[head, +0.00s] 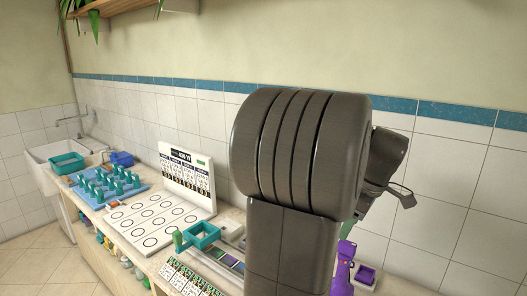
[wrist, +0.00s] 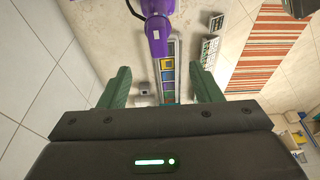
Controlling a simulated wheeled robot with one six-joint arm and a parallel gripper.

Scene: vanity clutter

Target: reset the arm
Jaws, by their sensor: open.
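My gripper (wrist: 161,72) is open in the wrist view, its two green fingers wide apart with nothing between them. Beyond the fingers a narrow tray (wrist: 178,50) with coloured squares shows, apart from them. In the head view my dark grey arm stands upright in the middle and right and hides part of the counter. The end of the arm shows only partly behind it at the right, and the fingertips cannot be made out there.
A teal open box (head: 202,235), a white board with circles (head: 150,222), a blue rack (head: 108,184) and a sink (head: 52,158) lie leftward. The tiled wall (head: 440,225) is behind.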

